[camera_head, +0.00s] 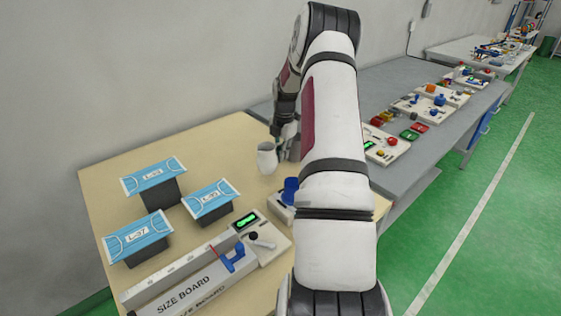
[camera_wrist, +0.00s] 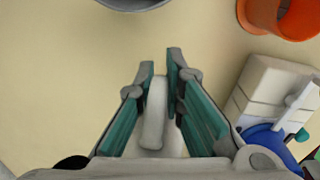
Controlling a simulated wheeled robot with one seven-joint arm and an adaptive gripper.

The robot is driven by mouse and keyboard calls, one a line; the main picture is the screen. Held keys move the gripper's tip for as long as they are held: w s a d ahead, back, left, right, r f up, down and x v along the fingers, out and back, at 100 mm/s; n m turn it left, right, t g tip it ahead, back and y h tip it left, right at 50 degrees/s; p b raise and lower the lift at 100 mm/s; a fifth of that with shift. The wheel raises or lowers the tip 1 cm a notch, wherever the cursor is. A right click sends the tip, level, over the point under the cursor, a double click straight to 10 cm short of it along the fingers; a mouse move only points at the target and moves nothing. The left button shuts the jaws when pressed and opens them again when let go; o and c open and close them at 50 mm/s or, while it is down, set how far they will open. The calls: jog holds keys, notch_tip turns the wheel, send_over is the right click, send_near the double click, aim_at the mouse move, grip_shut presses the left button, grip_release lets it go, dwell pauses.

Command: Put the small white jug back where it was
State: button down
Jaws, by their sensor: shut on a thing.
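The small white jug (camera_head: 267,158) is near the back of the beige table (camera_head: 215,143), upright or nearly so, beside my gripper (camera_head: 279,142). In the wrist view, my gripper (camera_wrist: 160,75) has its teal-padded fingers closed on a narrow white part of the jug (camera_wrist: 153,115), which looks like its handle. Most of the jug's body is hidden in that view. I cannot tell whether its base touches the table.
Three blue masks on dark blocks (camera_head: 153,176) stand at the left. A size board (camera_head: 190,286) lies in front. An orange cup (camera_wrist: 278,15), a white-and-blue device (camera_wrist: 265,95) and a grey rim (camera_wrist: 135,4) are near my gripper. Bare table lies between masks and jug.

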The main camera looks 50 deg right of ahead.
jog(key=shift+f, duration=1.65)
jog(key=shift+f, duration=0.1)
jog(key=c, duration=1.7)
grip_release()
